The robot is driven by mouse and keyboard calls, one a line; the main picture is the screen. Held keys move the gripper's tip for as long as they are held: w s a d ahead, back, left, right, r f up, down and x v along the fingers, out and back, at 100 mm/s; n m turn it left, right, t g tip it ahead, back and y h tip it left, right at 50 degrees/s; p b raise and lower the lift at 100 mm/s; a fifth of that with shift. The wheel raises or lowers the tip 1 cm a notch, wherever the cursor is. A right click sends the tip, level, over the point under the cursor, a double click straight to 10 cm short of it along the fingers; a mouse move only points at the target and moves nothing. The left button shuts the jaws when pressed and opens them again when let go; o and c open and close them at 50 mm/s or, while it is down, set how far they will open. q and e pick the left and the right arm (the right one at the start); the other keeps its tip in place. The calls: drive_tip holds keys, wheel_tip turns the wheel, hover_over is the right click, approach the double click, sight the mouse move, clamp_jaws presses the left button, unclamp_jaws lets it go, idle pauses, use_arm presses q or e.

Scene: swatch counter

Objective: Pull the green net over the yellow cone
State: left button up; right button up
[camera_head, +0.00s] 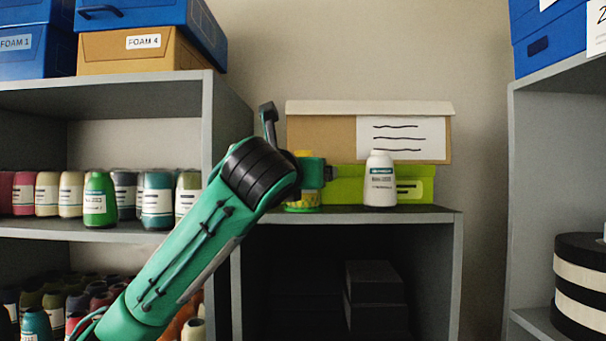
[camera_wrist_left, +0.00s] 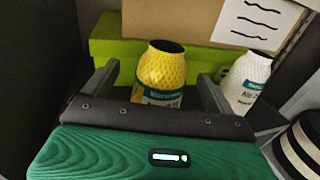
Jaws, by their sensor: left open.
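A yellow, tapered, bottle-like container (camera_wrist_left: 163,72) with a netted surface texture, dark open top and teal-and-white label stands upright in the left wrist view. In the head view my left gripper (camera_head: 298,142) is above the middle shelf. I cannot make out a separate green net. My right gripper is not in view.
A white bottle (camera_head: 380,180) stands to the right of the yellow container. Behind them are a lime-green box (camera_head: 342,183) and a brown box (camera_head: 320,130). The left shelf (camera_head: 100,233) holds several coloured bottles. Striped round boxes (camera_head: 582,285) stand at the right.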

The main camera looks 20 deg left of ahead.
use_arm(q)
drive_tip(key=s+b, duration=0.6)
drive_tip(key=s, duration=0.7)
drive_tip(key=shift+s, duration=0.3)
drive_tip(key=shift+d, duration=0.1)
